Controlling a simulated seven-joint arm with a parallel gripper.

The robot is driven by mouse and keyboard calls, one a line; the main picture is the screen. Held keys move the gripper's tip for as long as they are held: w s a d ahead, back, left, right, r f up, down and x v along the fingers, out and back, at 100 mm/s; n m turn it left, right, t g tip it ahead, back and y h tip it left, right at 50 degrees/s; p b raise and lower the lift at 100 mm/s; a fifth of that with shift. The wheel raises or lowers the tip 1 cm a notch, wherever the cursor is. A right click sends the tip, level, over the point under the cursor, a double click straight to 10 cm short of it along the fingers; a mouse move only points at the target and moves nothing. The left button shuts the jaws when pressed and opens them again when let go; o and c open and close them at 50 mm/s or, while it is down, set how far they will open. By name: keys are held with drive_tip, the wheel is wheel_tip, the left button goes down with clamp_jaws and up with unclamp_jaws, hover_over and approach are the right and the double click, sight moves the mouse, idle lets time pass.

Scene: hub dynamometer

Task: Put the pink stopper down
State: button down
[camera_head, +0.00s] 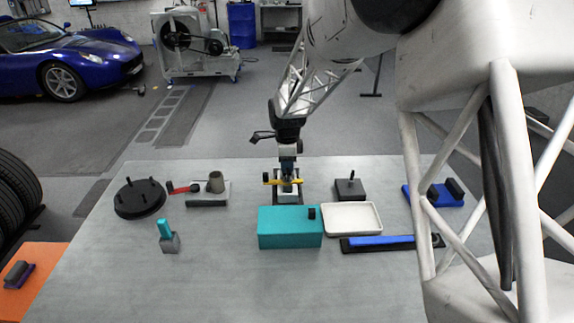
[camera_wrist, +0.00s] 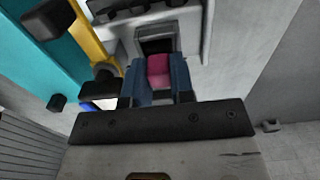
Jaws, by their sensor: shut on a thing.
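The pink stopper (camera_wrist: 158,66) shows in the wrist view between the two blue fingers of my gripper (camera_wrist: 158,84), which is shut on it. Just beyond the stopper is a pale grey fixture (camera_wrist: 190,30) with a dark square opening. I cannot tell whether the stopper touches the fixture or is partly in the opening. In the head view my gripper (camera_head: 289,172) points down over this fixture (camera_head: 291,187), behind the teal box. The stopper cannot be made out there.
A yellow bar (camera_head: 272,182) lies close left of my gripper. The teal box (camera_head: 285,228) and a white tray (camera_head: 352,218) stand in front. A black disc with pegs (camera_head: 139,200), a grey block with a cup (camera_head: 216,182) and a teal-handled block (camera_head: 168,237) stand left. The front tabletop is clear.

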drive_tip(key=shift+f, duration=0.35)
drive_tip(key=c, duration=1.3)
unclamp_jaws()
drive_tip(key=shift+o, duration=0.2)
drive_tip(key=shift+r, duration=0.1)
wheel_tip(320, 180, up, 12)
drive_tip(key=shift+r, duration=0.1)
